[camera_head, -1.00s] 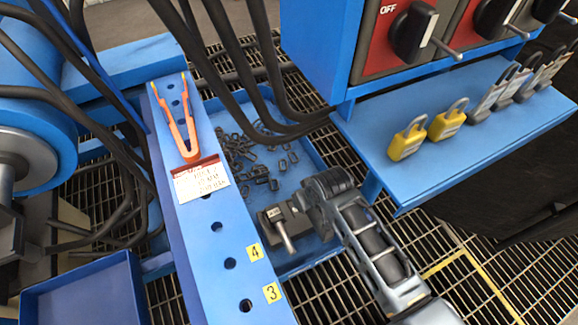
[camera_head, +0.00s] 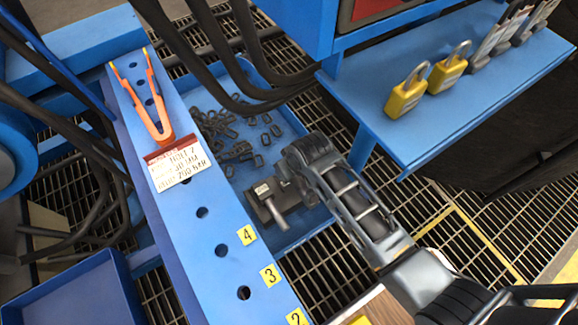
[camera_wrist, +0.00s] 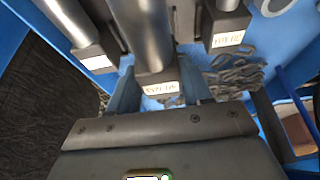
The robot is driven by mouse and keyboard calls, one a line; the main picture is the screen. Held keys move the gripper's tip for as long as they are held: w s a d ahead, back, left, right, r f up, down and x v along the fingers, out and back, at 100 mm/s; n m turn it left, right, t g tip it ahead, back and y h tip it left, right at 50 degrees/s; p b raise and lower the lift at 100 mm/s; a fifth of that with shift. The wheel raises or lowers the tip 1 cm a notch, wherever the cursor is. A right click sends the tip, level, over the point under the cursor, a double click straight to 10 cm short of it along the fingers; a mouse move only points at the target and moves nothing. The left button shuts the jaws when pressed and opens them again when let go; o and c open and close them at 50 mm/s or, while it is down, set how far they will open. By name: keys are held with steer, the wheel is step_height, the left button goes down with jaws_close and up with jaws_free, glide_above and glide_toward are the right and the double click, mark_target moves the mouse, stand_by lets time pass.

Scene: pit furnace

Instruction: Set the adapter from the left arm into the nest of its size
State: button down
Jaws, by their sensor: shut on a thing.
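My gripper (camera_head: 288,190) is shut on a dark block with a silver cylinder and a small white label (camera_head: 262,189), above the blue tray of chain links. In the wrist view, dark blocks with silver cylinders and labels show at left (camera_wrist: 95,58), middle (camera_wrist: 158,82) and right (camera_wrist: 228,40). The middle block lies between my fingers. The label text is too small to read, and I cannot tell which block is the adapter from the left arm. A blue beam (camera_head: 190,232) has a row of round holes and yellow tags 4, 3 and 2 beside the nearer ones.
Orange tongs (camera_head: 150,105) and a white card (camera_head: 180,165) lie on the beam. The blue tray (camera_head: 290,122) holds chain links. Yellow padlocks (camera_head: 408,92) stand on a blue shelf (camera_head: 450,125) at right. A wooden edge (camera_head: 375,308) shows at bottom.

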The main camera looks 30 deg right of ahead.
steer(key=shift+w+f+b, duration=0.1)
steer(key=shift+f+b, duration=1.05)
steer(key=shift+f, duration=0.45)
steer(key=shift+p, duration=0.6)
stand_by(0.5)
steer(key=shift+f+b, duration=0.4)
steer(key=shift+f, duration=0.55)
stand_by(0.4)
